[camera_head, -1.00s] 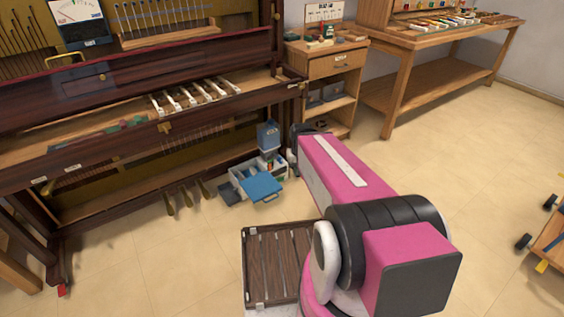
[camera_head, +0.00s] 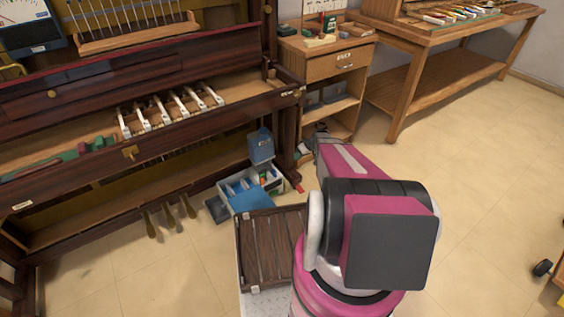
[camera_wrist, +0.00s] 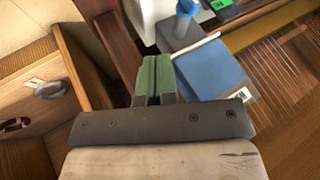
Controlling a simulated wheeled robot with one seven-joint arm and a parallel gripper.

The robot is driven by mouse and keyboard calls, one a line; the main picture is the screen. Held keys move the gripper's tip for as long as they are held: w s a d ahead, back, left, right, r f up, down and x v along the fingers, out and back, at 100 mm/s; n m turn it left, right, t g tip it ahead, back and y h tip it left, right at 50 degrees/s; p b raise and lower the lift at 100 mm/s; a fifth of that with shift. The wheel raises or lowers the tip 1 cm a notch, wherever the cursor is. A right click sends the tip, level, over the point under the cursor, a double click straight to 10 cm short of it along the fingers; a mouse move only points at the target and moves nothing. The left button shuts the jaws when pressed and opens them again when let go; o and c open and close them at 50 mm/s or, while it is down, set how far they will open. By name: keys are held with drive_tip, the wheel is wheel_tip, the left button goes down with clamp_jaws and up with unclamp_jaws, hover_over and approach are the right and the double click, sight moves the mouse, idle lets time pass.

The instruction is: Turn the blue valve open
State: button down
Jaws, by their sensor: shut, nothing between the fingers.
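No part is clearly recognisable as a blue valve. In the wrist view a small blue knob-like piece (camera_wrist: 187,7) stands on a grey block at the top, and I cannot tell if it is the valve. A flat blue panel (camera_wrist: 212,72) with a pale edge lies right of my gripper (camera_wrist: 153,62). A blue box (camera_head: 261,147) stands near the piano's right leg.
An open toolbox (camera_head: 271,187) with blue parts sits on the floor by the piano (camera_head: 60,160). The wooden cabinet (camera_head: 338,66) stands behind my arm, with a workbench (camera_head: 440,60) farther right.

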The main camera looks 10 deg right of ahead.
sight(274, 173)
drive_tip(key=a+f, duration=0.8)
drive_tip(key=a, duration=0.1)
drive_tip(key=shift+a, duration=0.25)
drive_tip(key=shift+w, duration=0.1)
